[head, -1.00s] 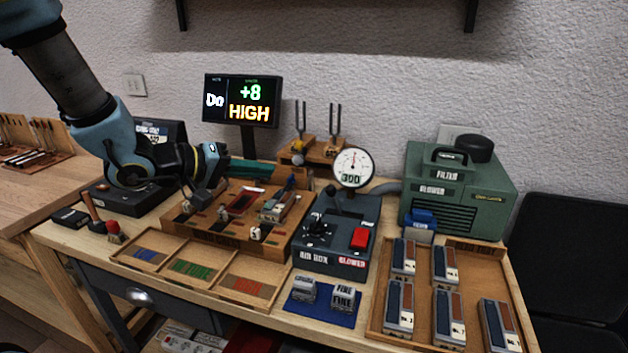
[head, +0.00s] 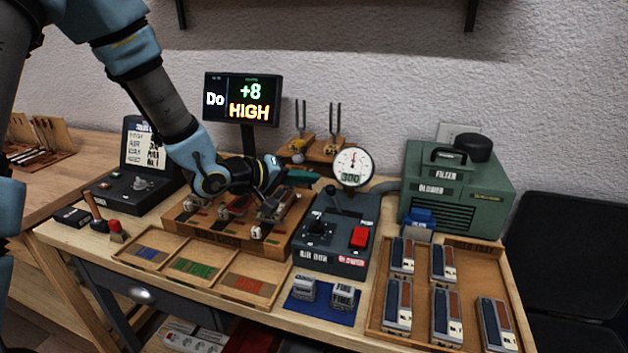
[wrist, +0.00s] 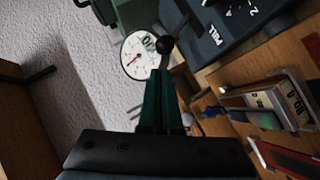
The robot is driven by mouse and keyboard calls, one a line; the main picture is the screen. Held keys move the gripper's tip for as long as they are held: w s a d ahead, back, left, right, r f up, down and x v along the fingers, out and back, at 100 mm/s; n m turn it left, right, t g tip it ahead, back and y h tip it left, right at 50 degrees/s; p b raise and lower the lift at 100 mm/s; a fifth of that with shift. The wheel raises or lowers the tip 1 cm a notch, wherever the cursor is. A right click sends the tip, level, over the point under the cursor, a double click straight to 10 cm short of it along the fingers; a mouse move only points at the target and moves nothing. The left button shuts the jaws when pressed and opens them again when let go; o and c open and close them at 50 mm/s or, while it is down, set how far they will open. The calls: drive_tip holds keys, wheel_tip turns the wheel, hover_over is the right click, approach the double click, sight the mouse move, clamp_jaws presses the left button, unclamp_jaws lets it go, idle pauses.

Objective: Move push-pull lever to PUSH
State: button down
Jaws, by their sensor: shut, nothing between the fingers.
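The push-pull lever (head: 331,191) has a black ball knob and stands at the back left of the dark air box (head: 330,262). In the wrist view its black knob (wrist: 166,45) shows just beyond my fingertips, and a white PULL label (wrist: 216,36) is on the box top to its right. My gripper (head: 314,176) has green fingers, shut and empty, just left of the knob in the head view. In the wrist view my gripper (wrist: 158,72) points at the knob; whether it touches cannot be told.
A round gauge (head: 352,167) stands right behind the lever. A red switch (head: 360,237) is on the box. A wooden block with reed parts (head: 205,233) lies under my arm. Tuning forks (head: 318,148) stand behind. A screen (head: 243,100) reads +8 HIGH. A green blower (head: 455,190) is at right.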

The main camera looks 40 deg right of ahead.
drive_tip(key=shift+s+d+f, duration=0.45)
drive_tip(key=shift+s+f, duration=0.05)
drive_tip(key=shift+s, duration=0.1)
drive_tip(key=shift+s+d+r, duration=0.1)
drive_tip(key=shift+s+d+r, duration=0.1)
drive_tip(key=shift+s+r, duration=0.05)
drive_tip(key=shift+s, duration=0.05)
